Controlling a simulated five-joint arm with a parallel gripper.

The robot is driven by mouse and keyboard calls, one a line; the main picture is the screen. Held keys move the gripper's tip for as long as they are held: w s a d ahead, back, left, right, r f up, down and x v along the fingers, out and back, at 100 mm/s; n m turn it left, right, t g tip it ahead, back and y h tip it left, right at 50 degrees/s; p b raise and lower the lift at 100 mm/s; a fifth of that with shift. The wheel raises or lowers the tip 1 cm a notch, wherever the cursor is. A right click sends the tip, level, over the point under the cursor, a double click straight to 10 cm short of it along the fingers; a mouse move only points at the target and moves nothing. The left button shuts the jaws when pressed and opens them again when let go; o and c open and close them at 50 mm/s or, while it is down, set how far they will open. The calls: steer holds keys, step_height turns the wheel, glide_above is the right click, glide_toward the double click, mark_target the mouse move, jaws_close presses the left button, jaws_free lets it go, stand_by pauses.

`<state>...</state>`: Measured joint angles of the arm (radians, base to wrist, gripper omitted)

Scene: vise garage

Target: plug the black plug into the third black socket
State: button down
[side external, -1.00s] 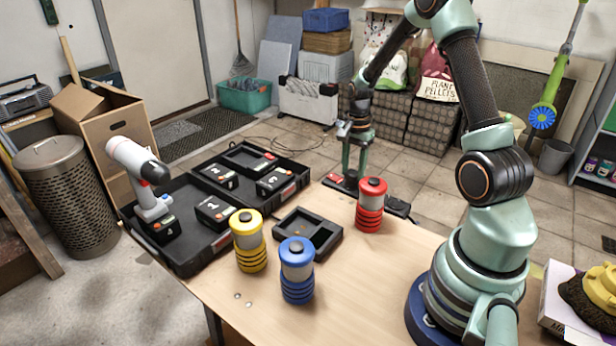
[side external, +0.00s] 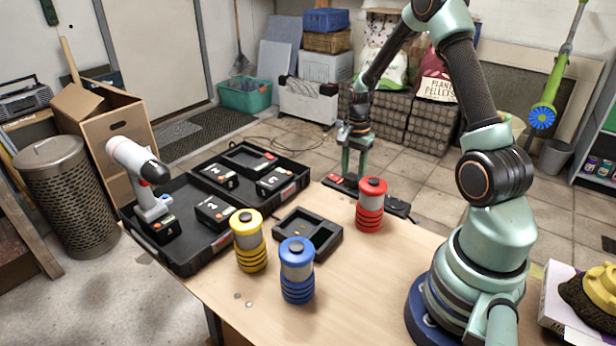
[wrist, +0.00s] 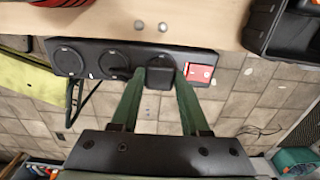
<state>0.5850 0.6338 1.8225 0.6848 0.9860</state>
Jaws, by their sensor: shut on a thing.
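A black power strip (wrist: 90,74) lies at the far edge of the table, with round black sockets and a red switch (wrist: 200,73) at its right end in the wrist view. My gripper (wrist: 160,78) is shut on the black plug (wrist: 159,77), over the socket position beside the red switch. The plug covers that socket, and I cannot tell how far it sits in. In the side view my gripper (side external: 355,174) points straight down at the strip (side external: 397,206).
A red canister (side external: 370,206) stands close in front of the strip. Yellow (side external: 248,240) and blue (side external: 297,270) canisters, a dark tray (side external: 318,226) and an open black case (side external: 185,254) with a drill and batteries lie to the left.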

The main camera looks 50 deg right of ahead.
steer(key=shift+c, duration=1.6)
jaws_free()
step_height(320, 180, up, 12)
steer(key=s+a+r+n+t, duration=0.2)
steer(key=a+r+n, duration=0.1)
steer(key=a+n, duration=0.3)
steer(key=s+a+r+n+t, duration=0.1)
steer(key=a+r+n, duration=0.3)
steer(key=a, duration=0.5)
steer(key=s+a+r+n+t, duration=0.2)
steer(key=s+a+r+n, duration=0.1)
steer(key=a+n, duration=0.5)
steer(key=shift+s+a+r+t, duration=0.15)
steer(key=shift+s+r+t, duration=0.1)
steer(key=shift+s+t, duration=0.1)
